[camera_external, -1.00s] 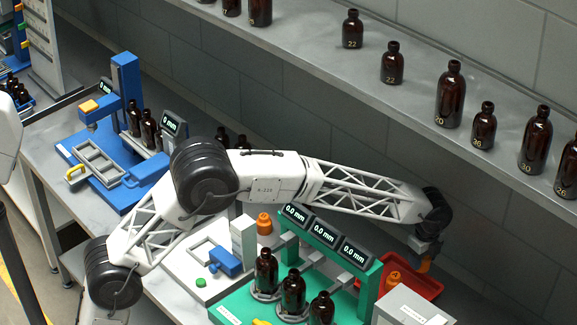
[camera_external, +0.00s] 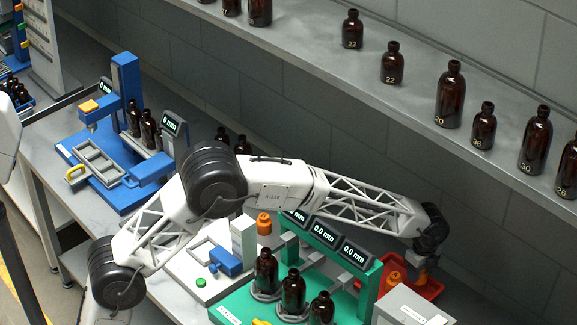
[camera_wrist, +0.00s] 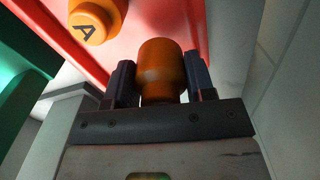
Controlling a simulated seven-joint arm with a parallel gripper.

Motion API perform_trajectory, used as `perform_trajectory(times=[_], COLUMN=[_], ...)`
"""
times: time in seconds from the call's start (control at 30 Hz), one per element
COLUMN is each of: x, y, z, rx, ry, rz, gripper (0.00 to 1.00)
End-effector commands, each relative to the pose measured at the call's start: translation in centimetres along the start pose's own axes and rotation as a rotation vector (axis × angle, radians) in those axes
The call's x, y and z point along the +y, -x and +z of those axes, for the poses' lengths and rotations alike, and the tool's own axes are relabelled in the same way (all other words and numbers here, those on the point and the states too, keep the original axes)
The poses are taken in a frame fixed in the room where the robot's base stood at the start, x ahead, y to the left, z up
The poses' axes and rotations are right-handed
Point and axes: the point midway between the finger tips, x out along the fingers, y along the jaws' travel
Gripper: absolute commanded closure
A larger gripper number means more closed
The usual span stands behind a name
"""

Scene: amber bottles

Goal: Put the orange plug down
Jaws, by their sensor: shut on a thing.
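My gripper (camera_wrist: 160,80) is shut on an orange plug (camera_wrist: 161,62), with one dark finger on each side of it. In the external view the held plug (camera_external: 421,276) is small and partly hidden under my wrist, over the red tray (camera_external: 432,289). In the wrist view the red tray (camera_wrist: 140,22) lies beyond the plug. I cannot tell whether the plug touches the tray. A second orange plug (camera_wrist: 94,22), marked "A", sits in the tray to the left of the held one. It also shows in the external view (camera_external: 393,279).
A green station (camera_external: 368,285) with several displays and amber bottles (camera_external: 293,290) stands left of the tray. A grey box (camera_external: 410,305) stands in front of the tray. Another orange plug (camera_external: 264,223) is beside a white fixture. A shelf with bottles runs along the wall.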

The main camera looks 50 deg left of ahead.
Motion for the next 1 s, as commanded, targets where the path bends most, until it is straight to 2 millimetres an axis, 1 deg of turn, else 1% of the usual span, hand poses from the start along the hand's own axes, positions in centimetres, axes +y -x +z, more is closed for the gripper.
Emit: perform_trajectory(times=[0.3, 0.4, 0.9, 0.93, 1.0], x=[0.1, 0.1, 0.1, 0.1, 0.1], y=[-3.8, -4.4, -4.9, -4.9, -4.9], z=[0.0, 0.0, 0.0, 0.0, 0.0], rx=[-0.001, -0.001, 0.0, 0.0, 0.0], ry=[0.0, 0.0, 0.0, 0.0, 0.0], rz=[0.003, 0.002, 0.001, 0.001, 0.001], gripper=[0.75, 0.75, 0.75, 0.47, 0.4])
